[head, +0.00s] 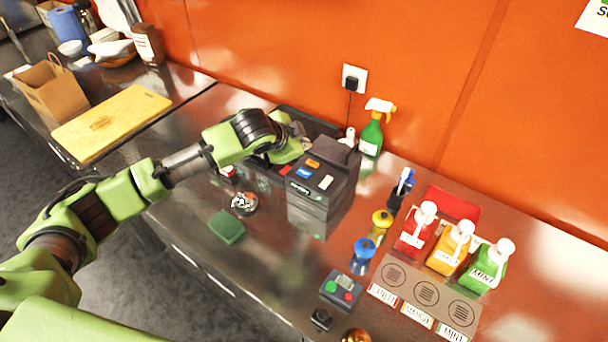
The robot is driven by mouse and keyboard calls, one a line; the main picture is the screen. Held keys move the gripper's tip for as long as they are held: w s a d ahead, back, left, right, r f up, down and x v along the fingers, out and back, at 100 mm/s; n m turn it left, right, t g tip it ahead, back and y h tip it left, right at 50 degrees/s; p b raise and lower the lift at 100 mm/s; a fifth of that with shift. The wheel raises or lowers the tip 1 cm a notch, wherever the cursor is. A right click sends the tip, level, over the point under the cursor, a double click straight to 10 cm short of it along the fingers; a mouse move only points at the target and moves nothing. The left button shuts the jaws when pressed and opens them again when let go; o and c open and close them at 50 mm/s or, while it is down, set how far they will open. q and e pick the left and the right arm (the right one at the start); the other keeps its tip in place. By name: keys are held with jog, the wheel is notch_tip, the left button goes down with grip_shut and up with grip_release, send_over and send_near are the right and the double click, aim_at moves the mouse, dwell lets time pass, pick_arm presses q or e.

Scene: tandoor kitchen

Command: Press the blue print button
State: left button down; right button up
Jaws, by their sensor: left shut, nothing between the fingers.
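A dark box-shaped printer (341,178) stands on the steel counter near the orange wall. Its sloped top carries a blue button (304,173), with an orange button (313,163) behind it and a white patch (326,182) to its right. My left arm comes in from the left, and my left gripper (299,143) is shut and empty at the printer's back left, behind the blue button. I cannot tell whether the gripper touches the printer. The blue button is uncovered. My right gripper is out of view.
A green spray bottle (371,135) stands behind the printer. A green sponge (227,226) lies at its front left. Pump bottles (485,265), a small keypad box (341,290) and a pen cup (396,200) stand to the right. The counter's front strip is mostly clear.

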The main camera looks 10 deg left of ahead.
pick_arm(q)
jog(key=b, duration=0.6)
send_over(303, 174)
notch_tip(303, 174, down, 6)
jog(key=shift+r, duration=0.15)
jog(key=shift+f, duration=0.95)
jog(key=shift+f, duration=0.1)
jog(key=shift+f, duration=0.3)
